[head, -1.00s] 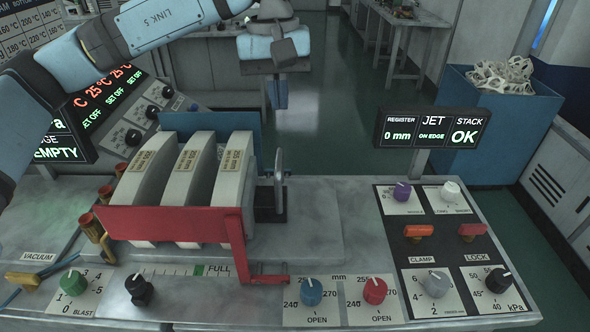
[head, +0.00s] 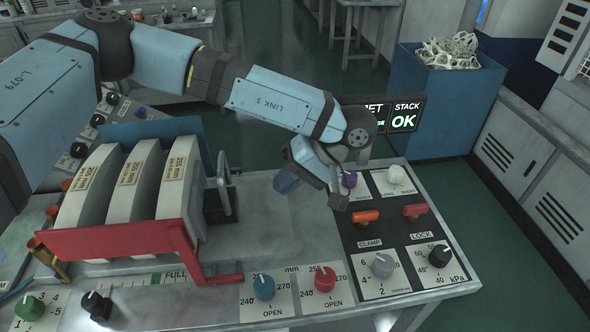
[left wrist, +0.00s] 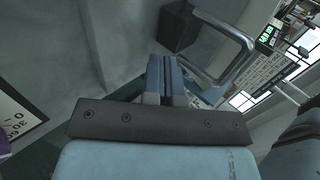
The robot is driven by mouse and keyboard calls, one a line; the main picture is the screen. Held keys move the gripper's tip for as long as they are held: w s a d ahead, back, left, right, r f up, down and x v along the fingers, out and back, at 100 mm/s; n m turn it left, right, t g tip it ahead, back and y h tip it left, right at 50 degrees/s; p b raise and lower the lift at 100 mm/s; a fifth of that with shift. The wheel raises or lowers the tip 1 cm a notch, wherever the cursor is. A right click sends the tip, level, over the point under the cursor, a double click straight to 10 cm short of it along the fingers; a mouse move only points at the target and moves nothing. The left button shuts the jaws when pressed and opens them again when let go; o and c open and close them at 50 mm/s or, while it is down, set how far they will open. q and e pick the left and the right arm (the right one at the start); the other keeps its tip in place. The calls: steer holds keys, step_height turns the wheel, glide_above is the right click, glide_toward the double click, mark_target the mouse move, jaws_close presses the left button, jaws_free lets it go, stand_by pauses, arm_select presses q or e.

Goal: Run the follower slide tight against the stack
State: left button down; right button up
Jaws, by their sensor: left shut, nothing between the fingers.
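The stack (head: 128,185) is several upright white curved slabs with tan labels, standing at the left of the bench. A red frame (head: 110,238) runs along its front, with a red foot (head: 222,279) reaching right past the FULL scale. I cannot tell for certain which part is the follower slide. My left gripper (head: 287,181) is shut and empty above the bench, right of the plate and apart from it. Its closed blue fingers (left wrist: 166,78) show in the left wrist view. My right gripper is out of view.
Blue and red knobs (head: 324,280) line the front edge. A control panel (head: 410,250) with knobs and orange levers is at right. My arm partly covers the display (head: 404,113), which reads STACK OK. The bench between plate and panel is clear.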

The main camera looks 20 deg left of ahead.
mark_target(219, 204)
arm_select(q)
steer(key=x, duration=0.4)
steer(key=a, duration=0.1)
steer(key=s+a, duration=0.1)
steer(key=a, duration=0.1)
steer(key=shift+s+a+f+p, duration=0.1)
steer(key=shift+s+f+p, duration=0.05)
steer(key=shift+s+p, duration=0.15)
steer(key=shift+s+a, duration=0.15)
steer(key=shift+a, duration=0.25)
steer(key=a, duration=0.1)
steer(key=s+a, duration=0.2)
steer(key=a, duration=0.1)
steer(key=shift+w+d, duration=0.1)
